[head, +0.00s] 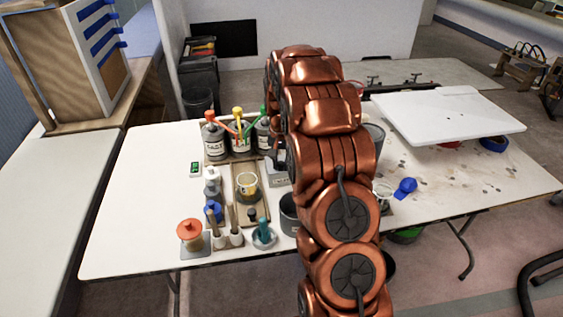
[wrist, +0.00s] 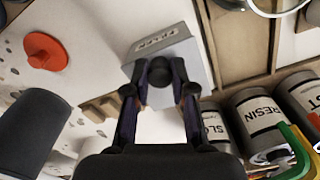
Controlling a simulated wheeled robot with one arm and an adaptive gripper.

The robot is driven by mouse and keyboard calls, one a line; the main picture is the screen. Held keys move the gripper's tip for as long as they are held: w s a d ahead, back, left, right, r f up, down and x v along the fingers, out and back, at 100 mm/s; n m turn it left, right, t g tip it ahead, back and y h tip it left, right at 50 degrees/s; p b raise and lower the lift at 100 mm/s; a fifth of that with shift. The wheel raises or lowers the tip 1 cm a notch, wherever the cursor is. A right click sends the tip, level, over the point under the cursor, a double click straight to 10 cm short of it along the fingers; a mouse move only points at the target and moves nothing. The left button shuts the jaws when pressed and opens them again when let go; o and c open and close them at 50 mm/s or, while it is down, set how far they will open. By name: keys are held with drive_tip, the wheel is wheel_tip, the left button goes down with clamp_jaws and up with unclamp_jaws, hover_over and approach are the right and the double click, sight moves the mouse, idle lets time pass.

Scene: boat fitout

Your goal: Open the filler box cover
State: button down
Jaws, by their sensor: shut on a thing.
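The filler box (wrist: 170,36) is a grey box with a lettered label, at the top middle of the wrist view. In the head view, part of a grey box (head: 277,177) shows beside my arm, which hides the rest. A round dark knob (wrist: 160,70) shows on the cover side of the box. My gripper (wrist: 160,84) is shut on the knob, with one finger on each side. I cannot tell whether the cover is apart from the box. The arm hides my gripper in the head view.
Pump bottles (head: 213,141) stand close to the box; a resin bottle (wrist: 258,118) is near my gripper in the wrist view. A wooden tray (head: 250,207) with a cup lies left of my arm. A red disc (wrist: 45,51) and a dark cylinder (wrist: 32,130) are at left.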

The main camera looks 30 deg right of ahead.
drive_tip(key=shift+s, duration=0.15)
drive_tip(key=s+a+b, duration=0.3)
drive_tip(key=s, duration=0.4)
drive_tip(key=shift+s, duration=0.15)
drive_tip(key=c, duration=1)
unclamp_jaws()
drive_tip(key=shift+o, duration=0.2)
